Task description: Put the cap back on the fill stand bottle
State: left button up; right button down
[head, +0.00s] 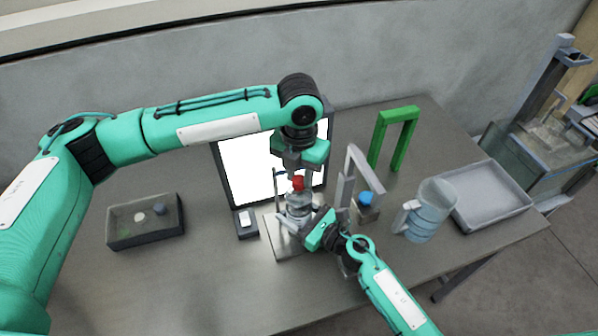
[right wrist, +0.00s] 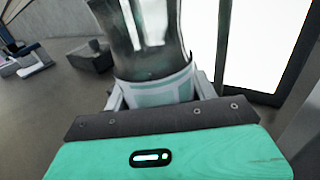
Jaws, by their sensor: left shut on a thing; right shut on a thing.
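The clear fill stand bottle (head: 298,204) stands upright on the pale base plate (head: 284,246) in front of the white panel. It also shows in the right wrist view (right wrist: 152,45), where its top is out of frame. My right gripper (head: 301,224) is shut around the lower part of the bottle from the front right. The red cap (head: 298,183) is at the top of the bottle. My left gripper (head: 296,177) points down from above and is shut on the cap. I cannot tell whether the cap touches the bottle's mouth or is just over it.
A bright white panel (head: 245,170) stands behind the bottle. A grey frame (head: 346,185) and a blue-topped block (head: 366,203) stand close on the right, with a jug (head: 428,212), grey tray (head: 490,196) and green arch (head: 399,135) beyond. A dark tray (head: 146,237) lies left; the front-left table is clear.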

pick_arm(q)
jog(key=m, duration=0.8)
jog(key=o, duration=0.9)
jog(key=shift+o, duration=0.2)
jog(key=shift+r, duration=2.25)
jog(key=shift+c, duration=0.4)
